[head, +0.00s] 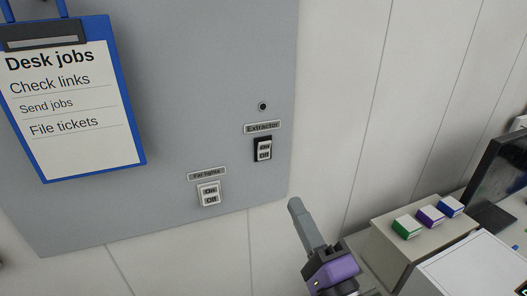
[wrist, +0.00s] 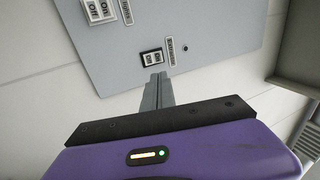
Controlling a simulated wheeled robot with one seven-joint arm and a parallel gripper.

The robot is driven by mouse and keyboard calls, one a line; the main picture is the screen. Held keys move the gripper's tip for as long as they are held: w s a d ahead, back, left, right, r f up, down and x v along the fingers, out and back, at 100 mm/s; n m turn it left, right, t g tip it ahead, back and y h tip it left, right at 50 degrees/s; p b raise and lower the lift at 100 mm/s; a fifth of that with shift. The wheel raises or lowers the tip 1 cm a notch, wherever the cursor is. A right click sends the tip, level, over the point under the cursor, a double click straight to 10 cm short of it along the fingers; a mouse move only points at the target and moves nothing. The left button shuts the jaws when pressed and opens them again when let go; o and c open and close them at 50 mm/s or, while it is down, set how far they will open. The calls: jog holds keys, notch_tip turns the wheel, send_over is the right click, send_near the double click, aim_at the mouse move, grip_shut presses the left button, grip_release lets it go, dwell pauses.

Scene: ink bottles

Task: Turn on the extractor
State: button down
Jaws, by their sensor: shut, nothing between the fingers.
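The black extractor switch (head: 263,149) is on the grey wall panel, below its "Extractor" label (head: 262,127) and a small dark round indicator (head: 262,106). Its face reads On above Off; which half is pressed is too small to tell. In the wrist view the switch (wrist: 151,57) appears just beyond my fingertips. My gripper (head: 295,203) is shut and empty, below and to the right of the switch in the head view. It also shows in the wrist view (wrist: 158,77). I cannot tell whether the fingertips touch the panel, but in the head view they are apart from the switch.
A white switch (head: 209,194) labelled apparently "Far lights" sits lower left of the extractor switch. A blue clipboard (head: 75,105) hangs at left. Green (head: 406,227), purple (head: 431,217) and blue (head: 451,207) boxes stand on a unit at right, near a dark monitor (head: 500,170).

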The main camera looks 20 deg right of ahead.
dwell(0.4)
jog(key=p, duration=0.5)
send_near(265, 145)
jog(key=x, duration=0.6)
jog(key=shift+w+r, duration=0.1)
jog(key=shift+w, duration=0.3)
jog(key=shift+b, duration=0.3)
jog(key=shift+w+r, duration=0.1)
jog(key=shift+w, duration=0.1)
